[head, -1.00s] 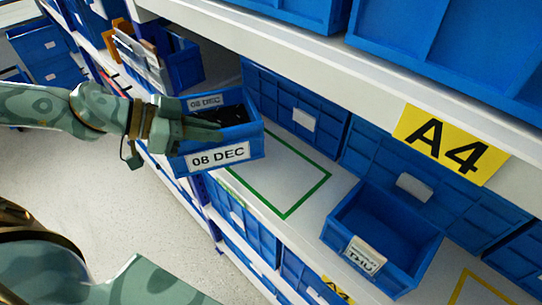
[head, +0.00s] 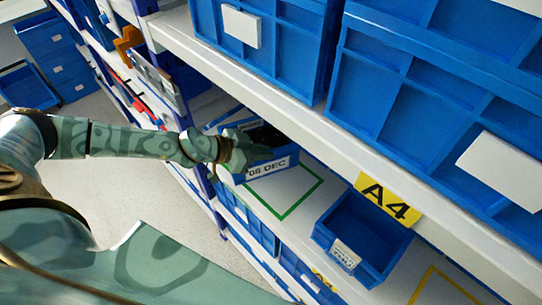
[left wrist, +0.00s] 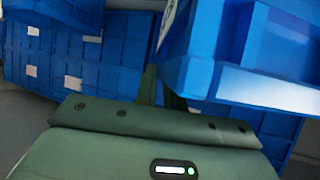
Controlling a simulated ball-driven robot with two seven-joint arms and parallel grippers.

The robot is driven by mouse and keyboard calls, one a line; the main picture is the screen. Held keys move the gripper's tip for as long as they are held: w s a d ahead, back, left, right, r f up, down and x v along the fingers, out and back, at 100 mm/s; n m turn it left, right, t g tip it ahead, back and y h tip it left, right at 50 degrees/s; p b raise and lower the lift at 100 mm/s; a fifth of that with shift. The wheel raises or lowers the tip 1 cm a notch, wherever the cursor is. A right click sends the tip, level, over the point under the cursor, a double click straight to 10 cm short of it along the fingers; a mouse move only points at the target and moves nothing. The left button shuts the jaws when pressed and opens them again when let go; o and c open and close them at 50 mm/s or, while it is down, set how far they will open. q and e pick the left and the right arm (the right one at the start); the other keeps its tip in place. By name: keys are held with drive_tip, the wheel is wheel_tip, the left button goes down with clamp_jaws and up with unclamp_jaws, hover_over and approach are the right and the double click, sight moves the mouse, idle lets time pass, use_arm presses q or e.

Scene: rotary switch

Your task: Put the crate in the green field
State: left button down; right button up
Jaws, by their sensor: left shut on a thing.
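The green field (head: 286,215) is a green outline on the white shelf. The crate hides its back left part, while its front right corner shows bare. I cannot tell whether the crate touches the shelf. In the left wrist view, a blue crate (left wrist: 240,85) fills the upper right, close to the gripper. My right gripper is out of view.
An empty blue bin (head: 355,240) stands right of the field, near a yellow outline (head: 432,285). The upper shelf edge with its yellow A4 sign (head: 388,201) overhangs the back. Large blue bins (head: 400,100) stand above it. Open floor (head: 120,170) lies left.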

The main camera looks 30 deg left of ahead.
sight(271, 162)
use_arm(q)
drive_tip(key=f, duration=0.1)
drive_tip(key=w+d, duration=0.1)
drive_tip(key=f, duration=0.1)
drive_tip(key=shift+w+d+f+b, duration=0.25)
drive_tip(key=shift+w+f+b, duration=0.05)
drive_tip(key=shift+w+f, duration=0.05)
wheel_tip(271, 162, down, 3)
drive_tip(key=shift+w+f+b, duration=0.1)
drive_tip(key=shift+f+b, duration=0.1)
drive_tip(key=shift+b, duration=0.75)
drive_tip(key=shift+r, duration=0.1)
drive_tip(key=c, duration=1.5)
unclamp_jaws()
